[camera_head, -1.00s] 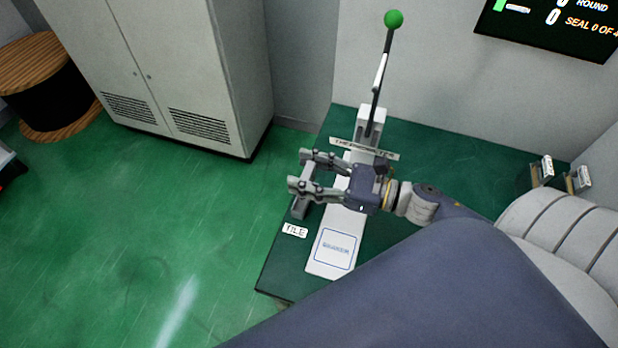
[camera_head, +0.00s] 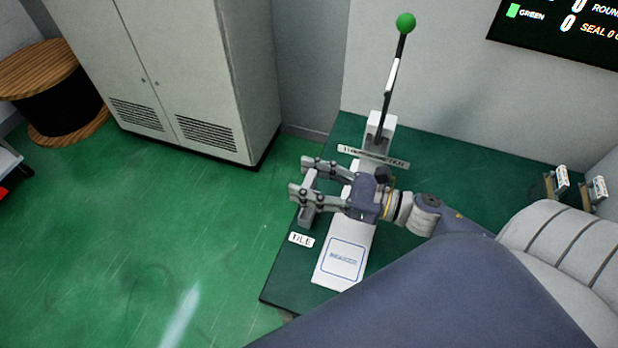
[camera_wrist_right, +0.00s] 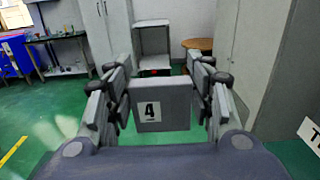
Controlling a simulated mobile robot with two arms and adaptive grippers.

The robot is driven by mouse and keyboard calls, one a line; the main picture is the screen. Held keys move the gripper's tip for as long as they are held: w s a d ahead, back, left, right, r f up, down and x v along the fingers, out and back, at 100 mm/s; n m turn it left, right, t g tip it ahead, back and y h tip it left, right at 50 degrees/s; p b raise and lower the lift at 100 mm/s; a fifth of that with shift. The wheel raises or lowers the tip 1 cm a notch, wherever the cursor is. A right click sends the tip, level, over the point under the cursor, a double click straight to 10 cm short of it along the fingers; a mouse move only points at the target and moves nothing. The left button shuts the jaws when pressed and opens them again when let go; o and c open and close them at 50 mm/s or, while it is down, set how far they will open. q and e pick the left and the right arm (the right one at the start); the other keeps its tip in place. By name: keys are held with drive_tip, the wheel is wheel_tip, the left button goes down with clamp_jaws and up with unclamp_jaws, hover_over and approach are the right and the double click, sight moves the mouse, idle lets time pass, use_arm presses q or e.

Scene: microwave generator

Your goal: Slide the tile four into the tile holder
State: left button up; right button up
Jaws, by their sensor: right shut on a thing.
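Tile four is a grey square plate with a black 4 on a white label, and it fills the gap between my right fingers in the right wrist view (camera_wrist_right: 176,98). In the head view the tile (camera_head: 309,193) stands roughly upright as a grey slab. My right gripper (camera_head: 306,180) is shut on it, at the left edge of the green table beside the white TILE label (camera_head: 301,240). I cannot make out a tile holder apart from the tile and the fingers, nor whether the tile's lower edge touches anything. My left gripper is not in view.
A white panel (camera_head: 338,262) lies on the green table (camera_head: 450,165). A green-knobbed lever (camera_head: 404,24) rises behind my right gripper. Two small labelled blocks (camera_head: 557,180) stand at the right. A grey cabinet (camera_head: 185,60) stands back left, with open floor before it.

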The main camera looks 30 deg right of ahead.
drive_tip(key=shift+f+b, duration=1.4)
drive_tip(key=shift+f, duration=0.5)
idle(0.4)
drive_tip(key=shift+f+b, duration=2.15)
drive_tip(key=o, duration=1.2)
drive_tip(key=shift+o, duration=0.2)
drive_tip(key=shift+s+d, duration=0.1)
drive_tip(key=v, duration=1.1)
drive_tip(key=shift+s+d, duration=0.25)
drive_tip(key=shift+s, duration=0.05)
